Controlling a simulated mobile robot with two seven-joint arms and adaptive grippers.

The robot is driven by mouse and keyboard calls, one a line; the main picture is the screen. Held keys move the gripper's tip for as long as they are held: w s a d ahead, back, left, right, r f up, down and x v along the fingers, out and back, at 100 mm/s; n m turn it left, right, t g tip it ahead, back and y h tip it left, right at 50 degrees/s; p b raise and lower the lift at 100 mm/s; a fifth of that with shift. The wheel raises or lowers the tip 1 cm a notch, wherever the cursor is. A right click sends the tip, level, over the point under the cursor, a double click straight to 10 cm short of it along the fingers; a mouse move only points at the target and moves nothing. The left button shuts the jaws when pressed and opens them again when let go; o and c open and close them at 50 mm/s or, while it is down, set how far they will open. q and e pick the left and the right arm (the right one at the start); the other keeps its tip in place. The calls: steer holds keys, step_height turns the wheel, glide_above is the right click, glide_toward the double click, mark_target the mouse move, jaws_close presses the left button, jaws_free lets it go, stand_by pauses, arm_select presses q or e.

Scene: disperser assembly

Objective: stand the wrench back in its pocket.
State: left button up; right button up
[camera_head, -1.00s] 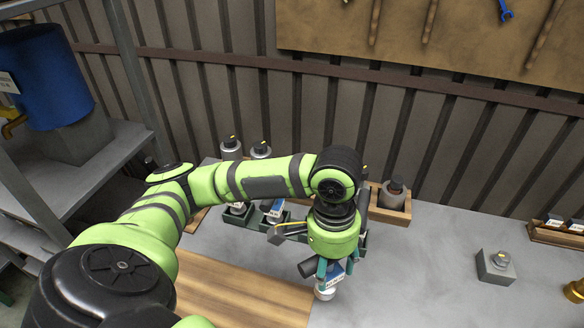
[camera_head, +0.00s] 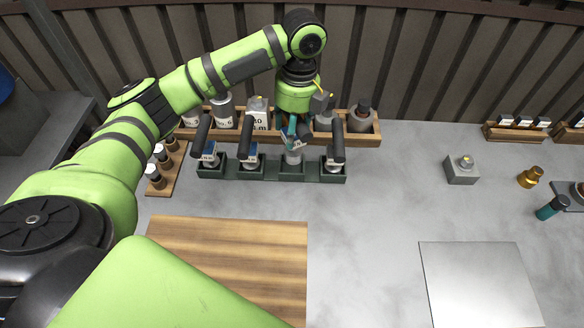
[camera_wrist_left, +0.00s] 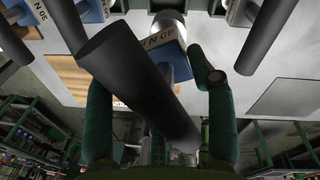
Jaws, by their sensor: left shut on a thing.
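The wrench (camera_head: 293,158) has a silver lower end, a blue and white label and a dark handle. My left gripper (camera_head: 292,132) is shut on it and holds it over the third pocket from the left of the green rack (camera_head: 320,179). In the left wrist view the dark handle (camera_wrist_left: 135,80) lies between the fingers, with the label block beyond it. Whether the lower end is inside the pocket or just above it, I cannot tell. Similar wrenches stand in the pockets on both sides, such as the right one (camera_head: 337,150). My right gripper is out of view.
A wooden rack (camera_head: 372,140) with grey bottles stands close behind the green rack. A small wooden rack of vials (camera_head: 160,180) is at its left. A wooden board (camera_head: 230,260) lies in front. The grey table to the right holds a grey block (camera_head: 461,170) and a metal plate (camera_head: 480,285).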

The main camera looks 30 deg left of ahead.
arm_select(q)
steer(key=w+m, duration=0.1)
steer(key=m, duration=0.1)
steer(key=w+a+r+m, duration=0.1)
steer(key=m, duration=0.1)
steer(key=shift+a, duration=0.15)
steer(key=shift+w+a+m, duration=0.1)
steer(key=shift+w+m, duration=0.05)
steer(key=shift+m, duration=0.35)
step_height(320, 180, down, 10)
steer(key=p, duration=0.3)
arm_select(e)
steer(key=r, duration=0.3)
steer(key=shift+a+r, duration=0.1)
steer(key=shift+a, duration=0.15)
arm_select(q)
steer(key=shift+f, duration=0.1)
steer(key=o, duration=1.6)
steer(key=shift+f, duration=0.1)
steer(key=shift+c, duration=0.2)
